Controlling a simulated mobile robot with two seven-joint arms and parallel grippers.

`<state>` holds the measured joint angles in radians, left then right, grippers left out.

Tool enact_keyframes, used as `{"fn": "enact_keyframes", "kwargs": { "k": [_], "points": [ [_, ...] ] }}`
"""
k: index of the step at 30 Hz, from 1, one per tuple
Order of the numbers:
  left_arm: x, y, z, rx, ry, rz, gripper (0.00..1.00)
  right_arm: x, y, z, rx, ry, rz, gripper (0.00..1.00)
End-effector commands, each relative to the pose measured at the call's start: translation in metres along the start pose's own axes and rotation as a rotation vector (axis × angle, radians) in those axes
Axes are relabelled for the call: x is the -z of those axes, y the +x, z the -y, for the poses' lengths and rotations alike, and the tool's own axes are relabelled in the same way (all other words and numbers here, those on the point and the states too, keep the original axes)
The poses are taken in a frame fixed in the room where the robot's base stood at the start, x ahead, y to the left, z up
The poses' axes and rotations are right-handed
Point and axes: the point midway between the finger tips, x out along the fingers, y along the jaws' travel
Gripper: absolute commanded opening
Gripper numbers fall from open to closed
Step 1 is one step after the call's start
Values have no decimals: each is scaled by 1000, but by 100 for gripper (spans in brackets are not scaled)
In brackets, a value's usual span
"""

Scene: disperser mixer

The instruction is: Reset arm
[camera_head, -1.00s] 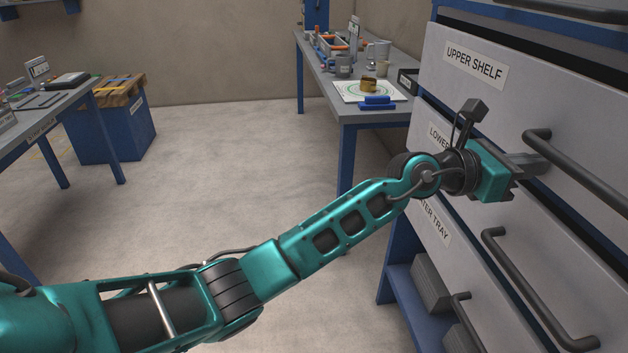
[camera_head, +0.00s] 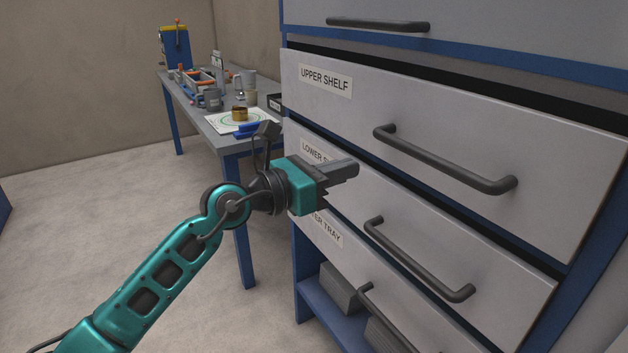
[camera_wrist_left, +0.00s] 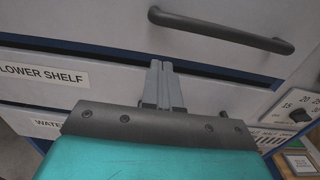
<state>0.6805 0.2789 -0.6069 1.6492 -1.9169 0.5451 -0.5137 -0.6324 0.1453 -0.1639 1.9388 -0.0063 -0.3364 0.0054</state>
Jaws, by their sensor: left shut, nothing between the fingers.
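My left arm is teal and black and comes in from the lower left in the head view. My left gripper (camera_head: 343,172) is shut with nothing between its fingers. It is in front of the drawer cabinet, near the lower shelf drawer (camera_head: 470,240) and apart from the handles. In the left wrist view the closed fingers (camera_wrist_left: 161,85) point at the drawer fronts, below a dark handle (camera_wrist_left: 220,32). My right gripper does not show.
The cabinet has an upper shelf drawer (camera_head: 430,105) with a handle (camera_head: 445,162), and lower drawers with handles. A blue-legged table (camera_head: 222,138) behind holds a mat (camera_head: 226,122), a blue tool and mugs. The floor (camera_head: 90,220) at left is clear.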

Motion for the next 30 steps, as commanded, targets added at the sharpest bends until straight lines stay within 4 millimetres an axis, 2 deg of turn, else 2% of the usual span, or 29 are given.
{"fn": "enact_keyframes", "kwargs": {
  "k": [1, 6, 11, 14, 17, 18, 23, 26, 29, 30],
  "points": [
    [1, -12, -1, -2, 2, -1, 0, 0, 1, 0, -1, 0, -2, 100],
    [1, -36, 0, -1, -1, -1, 0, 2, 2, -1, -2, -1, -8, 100],
    [3, -46, 2, 4, -30, 8, 0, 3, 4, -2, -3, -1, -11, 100],
    [12, -52, 9, 17, -172, 53, 0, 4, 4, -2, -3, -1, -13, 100],
    [27, -62, 17, 26, -452, 145, 0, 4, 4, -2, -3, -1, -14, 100],
    [35, -69, 19, 22, -595, 191, 0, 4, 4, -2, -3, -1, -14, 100],
    [79, -106, 10, -56, -1201, 394, 0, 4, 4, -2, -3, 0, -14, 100],
    [121, -135, 3, -150, -1573, 522, 0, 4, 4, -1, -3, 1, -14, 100],
    [174, -170, 2, -279, -1934, 657, 0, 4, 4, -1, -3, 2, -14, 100],
    [198, -186, 5, -341, -2075, 715, 0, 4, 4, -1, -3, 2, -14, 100]
  ]
}}
